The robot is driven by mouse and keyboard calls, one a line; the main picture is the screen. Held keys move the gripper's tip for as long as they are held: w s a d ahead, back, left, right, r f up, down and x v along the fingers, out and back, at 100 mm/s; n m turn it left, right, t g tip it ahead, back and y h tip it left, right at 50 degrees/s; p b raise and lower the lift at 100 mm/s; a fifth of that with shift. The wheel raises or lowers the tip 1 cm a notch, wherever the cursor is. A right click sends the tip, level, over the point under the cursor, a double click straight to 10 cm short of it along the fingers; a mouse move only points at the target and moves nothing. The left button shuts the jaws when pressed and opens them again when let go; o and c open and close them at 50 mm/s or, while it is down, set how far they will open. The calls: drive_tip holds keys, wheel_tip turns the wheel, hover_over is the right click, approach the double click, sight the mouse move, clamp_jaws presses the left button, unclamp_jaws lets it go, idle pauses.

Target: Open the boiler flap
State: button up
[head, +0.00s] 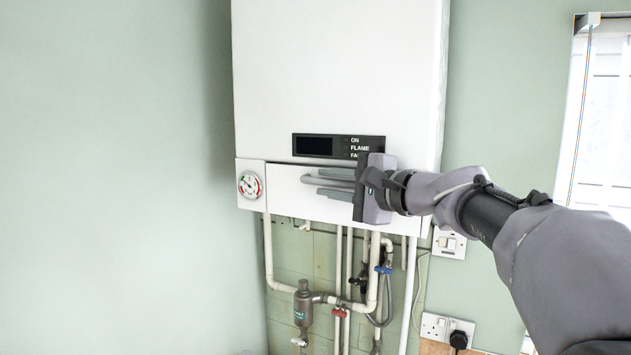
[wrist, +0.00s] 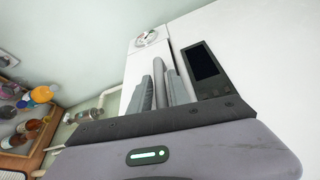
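The white boiler (head: 340,75) hangs on the wall. Its flap (head: 283,190) is the white panel below the dark display, and it looks closed, flush with the front. A grey bar handle (head: 308,180) runs across the flap. My gripper (head: 328,183) reaches in from the right, with one finger above the handle and one below. In the wrist view the handle (wrist: 159,82) lies between the two fingers of my gripper (wrist: 160,92), which sit close against it. My gripper looks shut on the handle. The gripper body hides the flap's right part.
A pressure gauge (head: 249,185) is left of the flap, and a display panel (head: 315,146) is just above. Pipes and valves (head: 304,300) hang below the boiler. Wall sockets (head: 449,243) are at the lower right. Bottles (wrist: 30,108) on a wooden surface show in the wrist view.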

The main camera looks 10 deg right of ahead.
drive_tip(key=shift+s, duration=0.1)
clamp_jaws()
idle(1.2)
